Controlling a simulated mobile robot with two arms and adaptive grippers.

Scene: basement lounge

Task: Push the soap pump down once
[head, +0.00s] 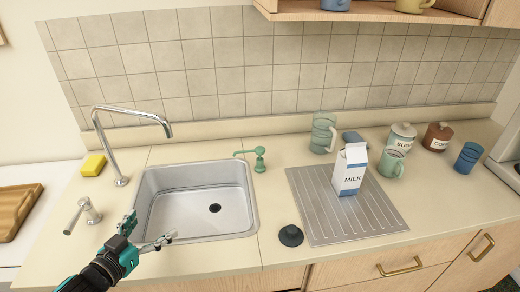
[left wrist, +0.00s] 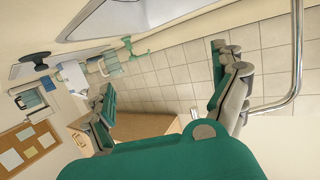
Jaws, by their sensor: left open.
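The green soap pump (head: 258,158) stands upright on the counter at the back right corner of the sink, its spout pointing left. It also shows in the left wrist view (left wrist: 136,48), tilted in the picture, above the gap between my fingers. My left gripper (head: 152,230) is over the front left of the sink, open and empty, apart from the pump and to its front left. The fingers also show spread in the left wrist view (left wrist: 165,78). My right gripper is not in view.
The sink basin (head: 195,230) lies between gripper and pump. A tall faucet (head: 112,140) and a lever (head: 84,214) stand left of it. A milk carton (head: 349,172) stands on the drainboard (head: 330,232). A dark stopper (head: 290,236) lies in front. Cups and canisters stand right.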

